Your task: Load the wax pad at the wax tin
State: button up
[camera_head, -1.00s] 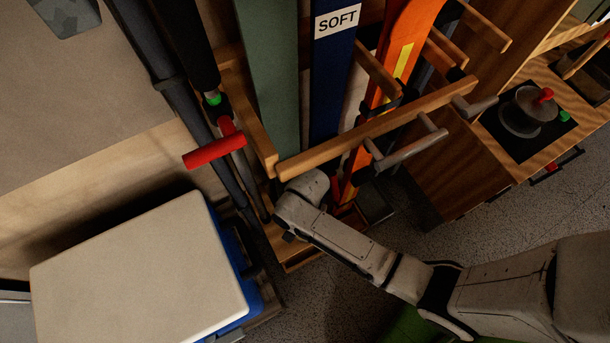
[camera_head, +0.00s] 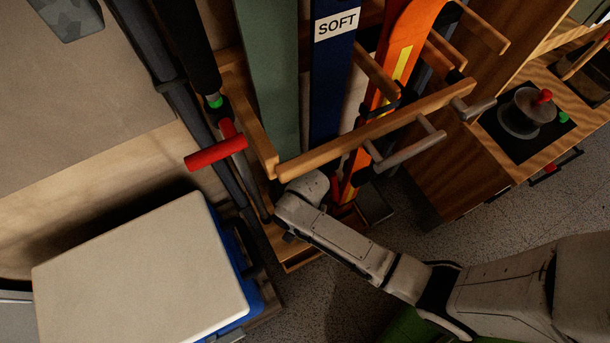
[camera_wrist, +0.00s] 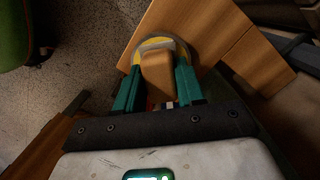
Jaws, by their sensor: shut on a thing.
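In the wrist view my gripper (camera_wrist: 160,70) has two green fingers shut on a tan block, which looks like the wax pad (camera_wrist: 157,77). A round tin with a yellow rim (camera_wrist: 183,50) and a pale grey inside, which looks like the wax tin, sits on a wooden surface just beyond the fingertips. The pad overlaps the tin's near part in this view. I cannot tell whether pad and tin touch. In the head view my wrist bends down beside the wooden rack; the fingers, pad and tin are hidden there.
A wooden rack rail (camera_head: 375,130) runs close above my wrist, with an orange ski (camera_head: 410,45) and a blue board marked SOFT (camera_head: 333,80) behind it. A red handle (camera_head: 216,153) juts out at left. A white-lidded blue box (camera_head: 140,280) stands at lower left.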

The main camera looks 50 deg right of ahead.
dwell(0.4)
notch_tip(320, 180, up, 7)
jog(key=p, duration=0.8)
dwell(0.9)
